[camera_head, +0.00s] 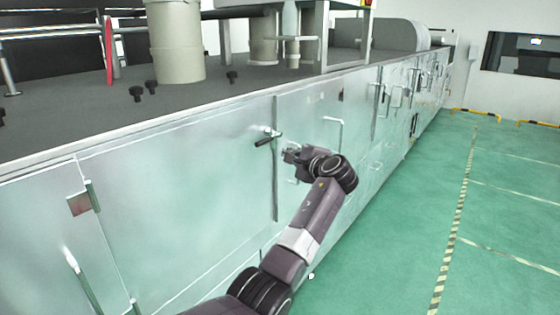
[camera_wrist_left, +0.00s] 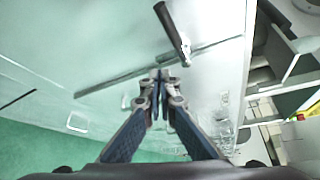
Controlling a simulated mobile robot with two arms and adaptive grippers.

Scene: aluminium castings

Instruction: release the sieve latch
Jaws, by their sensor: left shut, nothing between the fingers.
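The latch (camera_head: 267,138) is a small dark handle on a metal pivot, on the silvery-green side panel of the long machine, beside a vertical door seam. In the left wrist view the latch (camera_wrist_left: 172,30) shows as a dark bar slanting across the top, ahead of the fingertips and apart from them. My left gripper (camera_head: 289,154) is just right of the latch and slightly lower, close to the panel. In the left wrist view my left gripper (camera_wrist_left: 159,75) has its fingertips together with nothing between them. My right gripper is not in view.
The door panel right of the seam carries a bent bar handle (camera_head: 334,132). More handles line the machine farther back. The green floor (camera_head: 400,250) on the right is clear.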

